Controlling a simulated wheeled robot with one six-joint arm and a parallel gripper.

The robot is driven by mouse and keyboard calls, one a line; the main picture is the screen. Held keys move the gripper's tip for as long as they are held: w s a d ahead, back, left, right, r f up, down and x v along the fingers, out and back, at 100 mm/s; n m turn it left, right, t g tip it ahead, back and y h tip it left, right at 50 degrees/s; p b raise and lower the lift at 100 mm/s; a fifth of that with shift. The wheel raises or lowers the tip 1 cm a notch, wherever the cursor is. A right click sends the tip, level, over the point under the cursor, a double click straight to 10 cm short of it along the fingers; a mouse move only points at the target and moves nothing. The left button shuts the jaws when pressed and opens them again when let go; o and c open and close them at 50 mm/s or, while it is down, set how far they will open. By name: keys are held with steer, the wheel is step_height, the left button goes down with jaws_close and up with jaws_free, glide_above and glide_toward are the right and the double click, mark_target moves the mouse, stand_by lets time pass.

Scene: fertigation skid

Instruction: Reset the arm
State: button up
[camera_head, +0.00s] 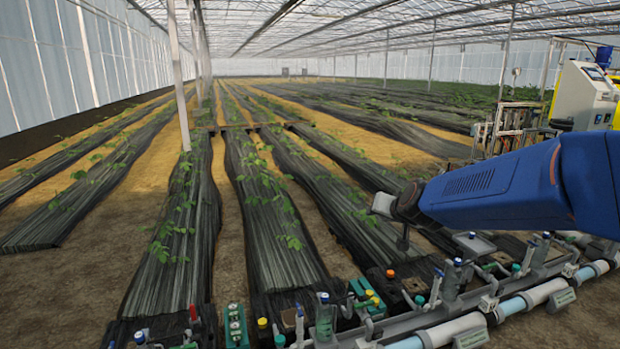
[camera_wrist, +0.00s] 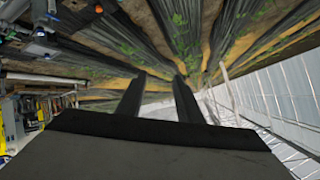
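My blue arm reaches in from the right edge of the head view, out over the pipe skid. Its dark wrist end is near the middle right. My gripper (camera_wrist: 159,80) shows in the wrist view as two dark parallel fingers. They stand apart with a clear gap, and nothing is between them. In the head view the fingers are mostly hidden or too small to make out.
A skid with a grey-white pipe (camera_head: 455,329), valves and small coloured fittings runs along the front below my arm. A yellow and white machine (camera_head: 582,97) stands at the right. A post (camera_head: 180,80) rises at the left. Black-covered crop rows (camera_head: 265,200) stretch away behind.

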steer(key=s+d+f+n+g, duration=0.1)
steer(key=s+d+f+g, duration=0.1)
steer(key=s, duration=1.1)
steer(key=s+d+f+n+g+h, duration=0.1)
steer(key=s+d+f+g, duration=0.1)
steer(key=s, duration=1.2)
steer(key=s+d+f+n+g, duration=0.1)
steer(key=s+d+f+g, duration=0.1)
steer(key=s, duration=1.2)
steer(key=d+f, duration=0.1)
steer(key=d, duration=0.1)
steer(key=shift+d+f+g+h, duration=0.25)
steer(key=shift+d+g+h, duration=0.05)
steer(key=shift+d+h, duration=0.1)
steer(key=shift+w+a, duration=0.1)
